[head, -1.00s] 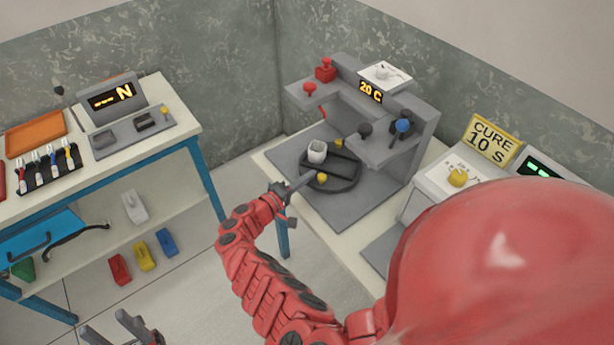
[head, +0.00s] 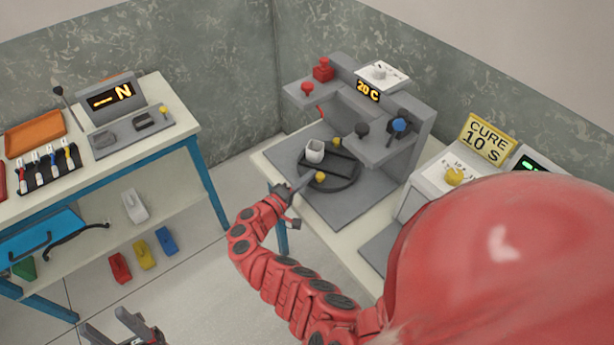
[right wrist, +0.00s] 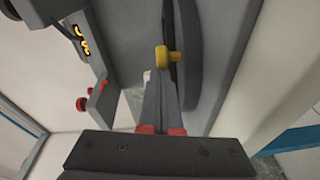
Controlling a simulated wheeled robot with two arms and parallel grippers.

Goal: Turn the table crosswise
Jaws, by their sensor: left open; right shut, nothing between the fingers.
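The round dark table (head: 345,182) lies on the grey base of a press-like machine. It carries a white cup (head: 314,151), dark bars, and two yellow knobs, one at the near edge (head: 320,177) and one at the far edge (head: 336,141). My right gripper (head: 306,181) is shut and empty, its tips right beside the near yellow knob. In the right wrist view the shut fingers (right wrist: 160,100) point at the yellow knob (right wrist: 168,60), with the table's dark disc (right wrist: 193,55) behind. I cannot tell whether they touch. My left gripper (head: 122,328) is open, low over the floor.
The machine (head: 410,160) overhangs the table's far side, with red and blue knobs and a "20 C" display. A cure timer box (head: 455,178) stands to the right. A blue-legged bench (head: 150,155) with an orange tray (head: 35,133) stands at the left. Floor lies between.

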